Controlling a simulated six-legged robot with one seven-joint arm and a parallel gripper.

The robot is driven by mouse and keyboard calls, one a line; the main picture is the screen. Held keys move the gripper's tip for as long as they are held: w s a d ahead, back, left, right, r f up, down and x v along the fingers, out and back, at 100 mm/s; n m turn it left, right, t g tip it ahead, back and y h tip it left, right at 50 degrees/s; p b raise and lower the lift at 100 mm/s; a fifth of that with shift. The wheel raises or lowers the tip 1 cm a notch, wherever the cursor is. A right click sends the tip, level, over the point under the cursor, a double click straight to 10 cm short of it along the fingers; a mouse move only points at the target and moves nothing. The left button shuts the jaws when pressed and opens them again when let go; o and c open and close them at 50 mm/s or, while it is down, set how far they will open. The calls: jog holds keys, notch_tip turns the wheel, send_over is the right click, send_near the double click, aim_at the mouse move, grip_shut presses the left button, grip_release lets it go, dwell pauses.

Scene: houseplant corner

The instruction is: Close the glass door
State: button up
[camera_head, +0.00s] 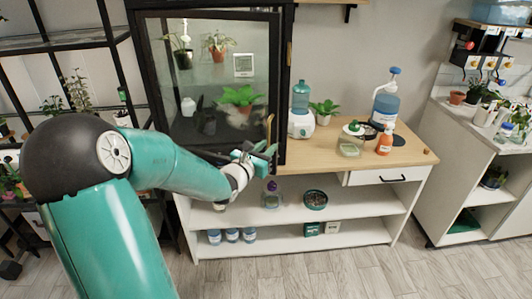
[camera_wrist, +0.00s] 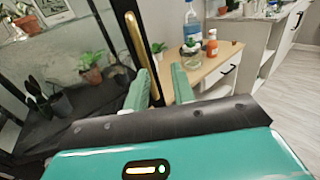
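The glass door (camera_head: 276,60) is a dark-framed pane on the front of a tall black cabinet at the upper middle of the head view. How far it stands ajar is hard to tell. A brass handle (camera_head: 268,130) is low on its right edge; the handle also shows in the wrist view (camera_wrist: 135,40) on a dark upright. My gripper (camera_head: 258,152) is at the door's lower right corner, close to the handle. In the wrist view its two green fingers (camera_wrist: 162,86) stand apart, with the dark upright running down between or just behind them. Contact cannot be told.
Potted plants (camera_head: 238,97) and a small display (camera_head: 243,65) stand inside the cabinet. A wooden counter (camera_head: 330,158) to the right carries bottles and an orange spray bottle (camera_head: 385,140). Black shelving (camera_head: 70,42) is at left. Open floor (camera_head: 330,270) lies in front.

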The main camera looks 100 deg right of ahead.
jog(key=shift+w+a, duration=0.15)
jog(key=shift+a, duration=0.95)
